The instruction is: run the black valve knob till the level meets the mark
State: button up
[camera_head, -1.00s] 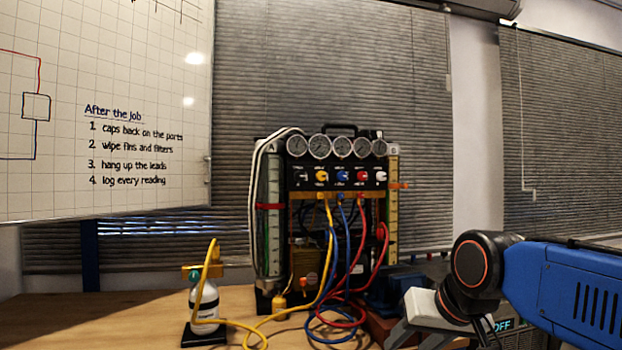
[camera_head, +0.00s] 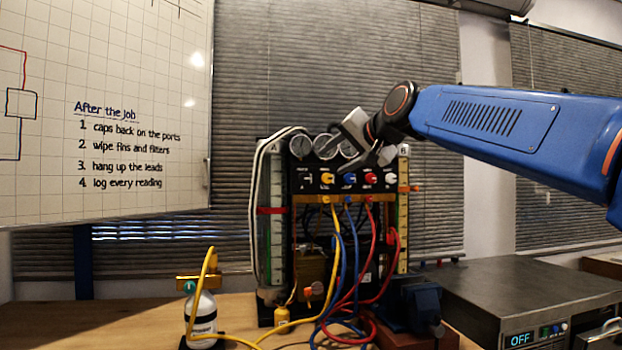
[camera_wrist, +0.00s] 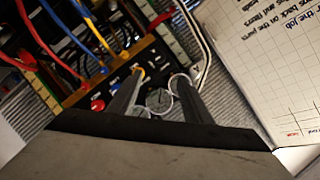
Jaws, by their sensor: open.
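The black valve knob (camera_head: 306,179) is at the left end of the knob row on the gauge panel, beside the yellow knob (camera_head: 327,179). My gripper (camera_head: 343,152) is open and empty in front of the panel's upper part, to the right of the black knob and apart from it. In the wrist view its two fingers (camera_wrist: 158,92) flank a gauge dial; the black knob is not clear there. Sight column A (camera_head: 277,235) stands on the left with a red band mark (camera_head: 271,210). Column B (camera_head: 403,215) stands on the right with an orange marker. The liquid levels are too small to read.
Blue (camera_head: 349,179), red (camera_head: 371,178) and white (camera_head: 390,179) knobs continue the row. Yellow, blue and red hoses hang below the panel. A white bottle (camera_head: 202,318) stands front left. A grey box with an OFF display (camera_head: 520,341) is at right.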

aim_at(305, 178)
jog(key=x, duration=1.6)
jog(key=shift+w+a+f, duration=0.15)
jog(key=shift+w+a, duration=0.1)
jog(key=c, duration=1.1)
